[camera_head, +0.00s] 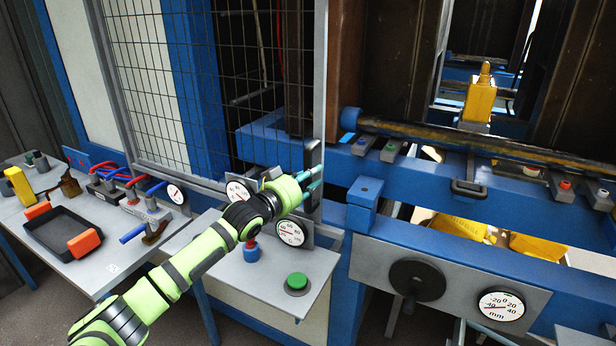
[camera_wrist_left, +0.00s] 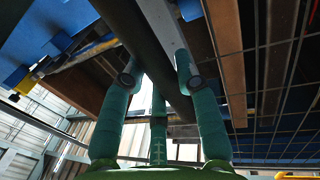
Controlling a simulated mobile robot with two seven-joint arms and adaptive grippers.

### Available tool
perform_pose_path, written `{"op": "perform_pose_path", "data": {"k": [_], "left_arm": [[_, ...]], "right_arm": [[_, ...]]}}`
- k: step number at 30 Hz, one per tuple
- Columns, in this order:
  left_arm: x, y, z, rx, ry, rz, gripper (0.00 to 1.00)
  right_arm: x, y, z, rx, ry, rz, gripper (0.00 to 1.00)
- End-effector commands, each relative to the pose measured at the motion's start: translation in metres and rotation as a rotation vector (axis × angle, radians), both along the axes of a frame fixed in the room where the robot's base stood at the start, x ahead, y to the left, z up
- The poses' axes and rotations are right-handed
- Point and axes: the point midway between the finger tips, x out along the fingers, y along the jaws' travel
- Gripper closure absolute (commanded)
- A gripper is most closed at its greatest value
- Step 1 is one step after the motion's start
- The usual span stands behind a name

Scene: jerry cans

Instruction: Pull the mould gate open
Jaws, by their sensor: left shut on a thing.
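The mould gate (camera_head: 215,85) is a wire mesh panel in a grey frame, at the upper left of the head view. Its dark upright handle (camera_head: 314,153) is on the right edge of the frame. My left gripper (camera_head: 313,180) reaches it from the lower left, with its teal fingers at the handle's lower part. In the left wrist view, the fingers (camera_wrist_left: 160,82) are shut around a dark bar (camera_wrist_left: 146,40), the handle. The fingers hide part of the handle in the head view. My right gripper is not in view.
A table (camera_head: 105,268) at left holds a black tray (camera_head: 64,236) and tools. Blue machine beams (camera_head: 480,205), a yellow jerry can (camera_head: 478,100) and a black handwheel (camera_head: 417,281) are at right.

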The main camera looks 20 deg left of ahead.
Motion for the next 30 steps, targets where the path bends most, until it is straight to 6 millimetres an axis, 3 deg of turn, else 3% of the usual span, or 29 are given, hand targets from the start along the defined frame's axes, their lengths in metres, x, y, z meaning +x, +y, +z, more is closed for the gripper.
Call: {"op": "perform_pose_path", "data": {"k": [14,15,16,30], "left_arm": [[0.0001,-0.0002,0.0029,-0.003,-0.007,-0.001,1.0],[0.0001,-0.0002,0.0028,-0.002,-0.006,-0.001,0.53],[0.0001,-0.0003,0.0027,-0.002,-0.006,-0.001,0.44],[-0.0074,0.0008,-0.0015,-0.002,0.001,-0.002,0.44]], "right_arm": [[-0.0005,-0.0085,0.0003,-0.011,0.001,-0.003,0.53],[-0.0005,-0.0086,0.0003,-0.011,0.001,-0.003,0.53],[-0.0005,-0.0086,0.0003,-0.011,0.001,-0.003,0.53],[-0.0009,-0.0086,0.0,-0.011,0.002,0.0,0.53]]}}
